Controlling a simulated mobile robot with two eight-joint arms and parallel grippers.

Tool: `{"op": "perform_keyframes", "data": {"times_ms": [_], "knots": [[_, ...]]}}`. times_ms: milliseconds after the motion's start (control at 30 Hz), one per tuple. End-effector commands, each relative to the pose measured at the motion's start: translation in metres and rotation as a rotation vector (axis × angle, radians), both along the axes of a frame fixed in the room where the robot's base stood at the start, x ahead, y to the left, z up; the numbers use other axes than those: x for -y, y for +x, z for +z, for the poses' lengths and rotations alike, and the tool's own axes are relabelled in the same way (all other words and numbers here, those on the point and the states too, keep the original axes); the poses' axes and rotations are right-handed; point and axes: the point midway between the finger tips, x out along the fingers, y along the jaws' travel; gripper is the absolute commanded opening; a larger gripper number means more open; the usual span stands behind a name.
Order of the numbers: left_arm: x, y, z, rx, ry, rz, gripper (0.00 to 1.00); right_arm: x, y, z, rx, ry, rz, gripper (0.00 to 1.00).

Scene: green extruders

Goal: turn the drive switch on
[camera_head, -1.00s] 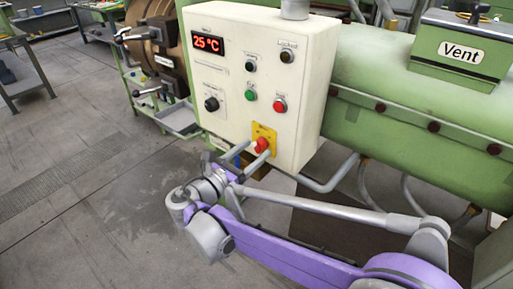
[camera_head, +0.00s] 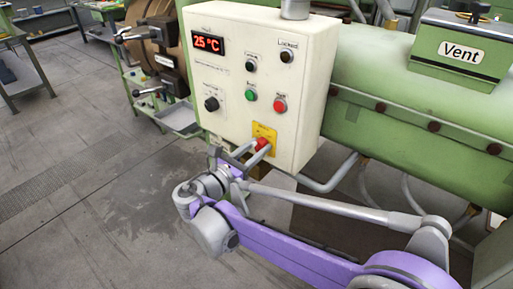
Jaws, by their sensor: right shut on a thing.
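The control box (camera_head: 235,120) is a cream-white panel. Low on its front is a yellow plate (camera_head: 269,133) with a red rotary knob (camera_head: 263,144), which I take to be the drive switch; its label is too small to read. My right gripper (camera_head: 256,152) reaches up from below, and its two grey fingers are shut on the red knob. The fingers hide part of the knob, so its exact turn angle is hard to tell. My left gripper is not in view.
The panel also carries a 25 °C display (camera_head: 208,43), a black knob (camera_head: 211,104), a green button (camera_head: 251,95) and a red button (camera_head: 280,105). A green extruder barrel (camera_head: 385,95) is at the right. A grey pipe (camera_head: 335,178) runs below the box.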

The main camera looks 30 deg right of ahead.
Motion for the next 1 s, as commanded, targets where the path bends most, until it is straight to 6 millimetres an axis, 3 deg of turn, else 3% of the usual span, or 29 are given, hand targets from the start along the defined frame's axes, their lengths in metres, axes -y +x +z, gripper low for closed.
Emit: {"op": "perform_keyframes", "data": {"times_ms": [433, 1000], "knots": [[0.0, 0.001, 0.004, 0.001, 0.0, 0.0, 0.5, 0.0, 0.0, 0.0, 0.122, 0.05, 0.0, 0.0], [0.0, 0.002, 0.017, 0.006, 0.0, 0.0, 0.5, -0.001, 0.001, 0.001, 0.6, 0.249, 0.0, 0.0]]}}
